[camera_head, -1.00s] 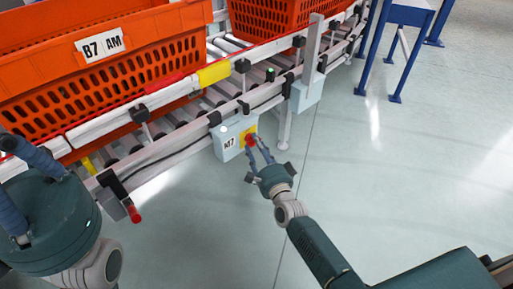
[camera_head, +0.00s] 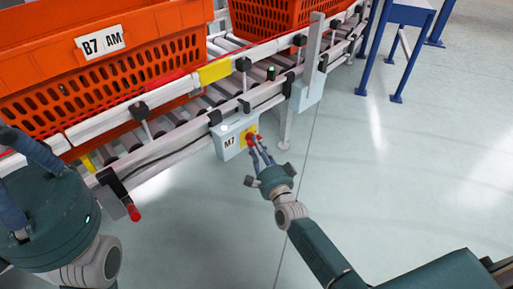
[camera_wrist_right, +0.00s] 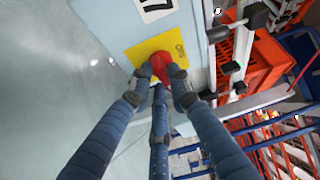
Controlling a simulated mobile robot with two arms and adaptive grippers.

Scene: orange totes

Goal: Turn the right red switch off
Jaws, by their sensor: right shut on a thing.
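The red switch (camera_head: 249,138) sits on the yellow plate of a grey box (camera_head: 228,138) marked M7, on the conveyor's side. In the right wrist view the red switch (camera_wrist_right: 160,66) stands out from the yellow plate (camera_wrist_right: 150,47), with my right gripper's fingertips around it. My right gripper (camera_head: 258,147) is shut on the switch, and its fingers partly hide it. My left gripper (camera_head: 30,150) is at the left edge in the head view; its fingertips are not clear.
Orange totes (camera_head: 100,65) stand on the roller conveyor. A red-tipped part (camera_head: 133,213) sticks out from the rail at lower left. A blue-legged table (camera_head: 410,15) stands at the upper right. The floor (camera_head: 400,170) to the right is clear.

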